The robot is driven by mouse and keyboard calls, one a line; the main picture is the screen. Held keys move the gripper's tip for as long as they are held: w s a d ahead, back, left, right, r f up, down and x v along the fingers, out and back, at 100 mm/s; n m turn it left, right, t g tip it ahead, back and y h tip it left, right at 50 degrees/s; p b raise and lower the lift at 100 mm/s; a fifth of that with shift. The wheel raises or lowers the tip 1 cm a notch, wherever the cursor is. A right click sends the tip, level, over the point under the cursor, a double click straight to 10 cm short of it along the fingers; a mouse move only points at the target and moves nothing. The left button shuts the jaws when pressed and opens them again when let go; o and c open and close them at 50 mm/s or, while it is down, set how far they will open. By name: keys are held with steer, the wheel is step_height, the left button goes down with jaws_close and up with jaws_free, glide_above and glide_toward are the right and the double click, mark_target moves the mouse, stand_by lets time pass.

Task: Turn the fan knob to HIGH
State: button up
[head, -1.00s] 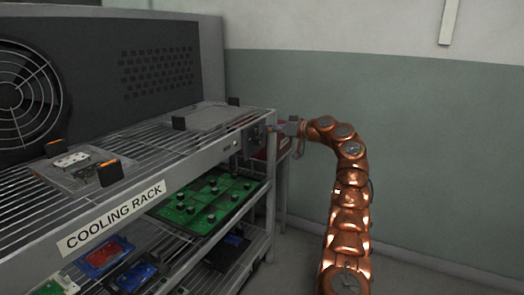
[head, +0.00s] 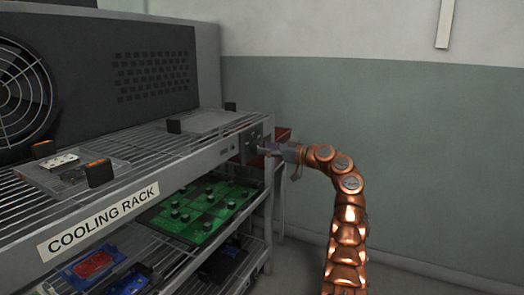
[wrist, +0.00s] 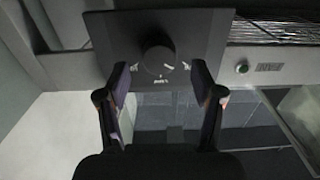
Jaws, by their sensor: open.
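The fan knob (wrist: 158,60) is round and black, with a pale pointer line on its face. It sits on a dark square control panel (wrist: 110,30) with small white markings around it, too blurred to read surely. The panel (head: 251,143) also shows in the head view, at the right end of the rack's front rail. My gripper (wrist: 160,74) is open and empty, one finger on each lower side of the knob, with gaps visible. In the head view my gripper (head: 268,151) is right in front of the panel and hides the knob.
The cooling rack (head: 190,160) carries a tray with orange-and-black clips (head: 98,172) on top and green boards (head: 200,212) below. A large fan (head: 22,90) stands behind. Floor right of the rack is clear.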

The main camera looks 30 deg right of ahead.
steer(key=shift+x, duration=1.25)
steer(key=c, duration=1.1)
